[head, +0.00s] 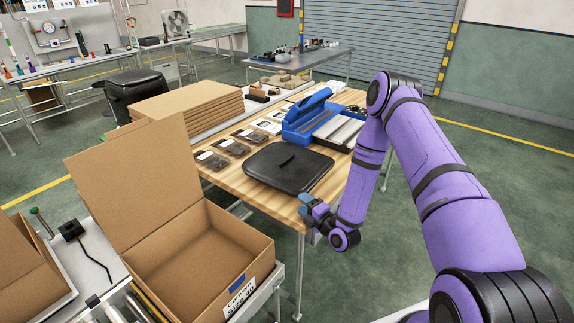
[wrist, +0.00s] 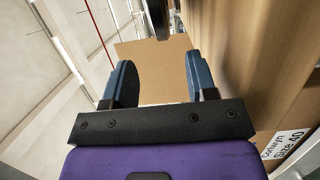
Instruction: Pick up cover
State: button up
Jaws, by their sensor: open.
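The cover (head: 287,167) is a flat black lid with rounded corners and a raised bar handle on top. It lies on the near end of the wooden table (head: 225,176) in the head view. My gripper (head: 305,207) is just off the table's near edge, in front of and a little right of the cover, and apart from its handle. In the wrist view my gripper (wrist: 160,78) has its two blue fingers spread with nothing between them. A dark shape (wrist: 158,18) shows at the top centre there; I cannot tell whether it is the cover.
An open cardboard box (head: 205,255) stands in front left of the table. Floor to the right is clear.

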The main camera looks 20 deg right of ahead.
aim_at(292, 195)
jog(key=shift+x, duration=3.35)
jog(key=shift+d+f, duration=0.1)
jog(key=shift+f, duration=0.05)
grip_shut()
